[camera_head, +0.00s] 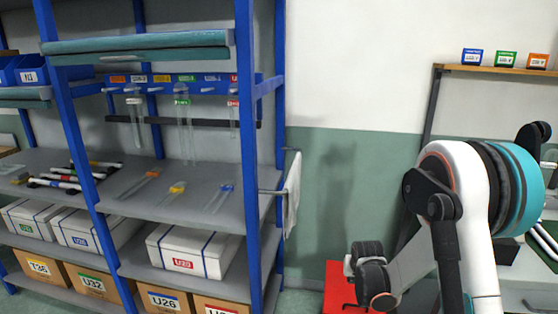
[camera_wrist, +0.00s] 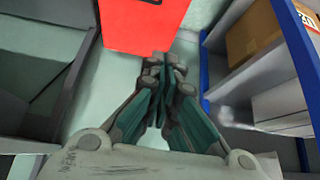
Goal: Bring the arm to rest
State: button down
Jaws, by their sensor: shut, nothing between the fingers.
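My gripper (camera_wrist: 164,72) shows in the wrist view with its fingers together and nothing between them. It points down toward the floor, with a red box-like thing (camera_wrist: 140,22) beyond the fingertips. In the head view my white and teal arm is folded at the right side. The gripper's fingers cannot be made out in the head view.
A blue-framed shelf rack (camera_head: 262,150) with hanging tubes, white boxes (camera_head: 190,250) and cardboard boxes (camera_head: 105,284) fills the left. A white cloth (camera_head: 292,190) hangs at its side. The red thing (camera_head: 340,290) is low beside my arm. A shelf (camera_head: 500,70) with small labelled boxes is at upper right.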

jog(key=s+a+f+v, duration=0.1)
jog(key=v, duration=2.5)
jog(key=s+r+n, duration=0.1)
jog(key=s+r, duration=0.1)
jog(key=s, duration=0.8)
jog(key=s+a+r+y, duration=0.1)
jog(key=s+r, duration=0.1)
jog(key=s, duration=0.8)
jog(key=shift+s+a+r+n+t, duration=0.2)
jog(key=shift+a+r+n+t, duration=0.1)
jog(key=shift+r+n+t, duration=0.1)
